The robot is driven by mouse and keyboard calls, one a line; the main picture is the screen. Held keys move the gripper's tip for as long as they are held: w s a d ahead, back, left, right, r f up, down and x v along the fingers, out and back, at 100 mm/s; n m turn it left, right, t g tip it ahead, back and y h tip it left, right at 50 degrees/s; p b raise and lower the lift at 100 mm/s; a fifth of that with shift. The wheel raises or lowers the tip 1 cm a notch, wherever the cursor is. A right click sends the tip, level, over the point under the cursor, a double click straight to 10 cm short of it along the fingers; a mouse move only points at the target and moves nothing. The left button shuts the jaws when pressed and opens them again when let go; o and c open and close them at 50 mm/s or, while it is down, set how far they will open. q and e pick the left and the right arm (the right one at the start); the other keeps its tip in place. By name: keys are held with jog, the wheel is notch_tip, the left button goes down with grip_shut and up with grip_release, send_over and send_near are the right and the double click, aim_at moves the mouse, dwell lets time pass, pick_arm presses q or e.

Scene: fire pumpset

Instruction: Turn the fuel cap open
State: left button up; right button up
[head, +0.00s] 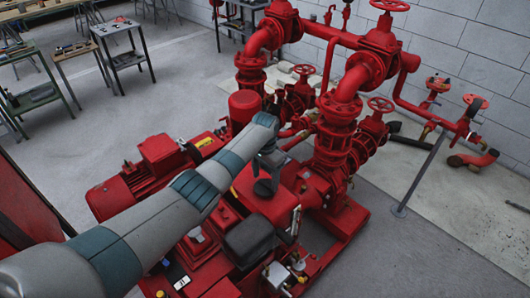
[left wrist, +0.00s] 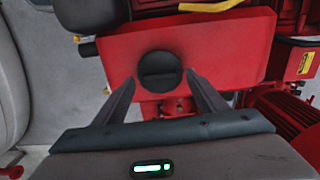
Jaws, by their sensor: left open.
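The fuel cap (left wrist: 160,70) is a round black cap with a raised bar across it, on the red fuel tank (left wrist: 232,48). In the left wrist view it sits at upper centre, between and just beyond my fingertips. My left gripper (left wrist: 160,80) is open, with one dark finger on each side of the cap's line. I cannot tell how far the tips are from the cap. My right gripper is in neither view.
Red pipes and valves (head: 338,130) rise behind the tank. A red motor (head: 155,165) lies to the left. A black box (head: 249,238) sits in front of the tank. Tables (head: 122,55) stand at the back left. Grey floor is open at the right.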

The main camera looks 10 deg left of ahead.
aim_at(265, 184)
pick_arm(q)
notch_tip(265, 184, up, 16)
jog(key=b, duration=0.4)
jog(key=shift+r, duration=0.2)
dwell(0.5)
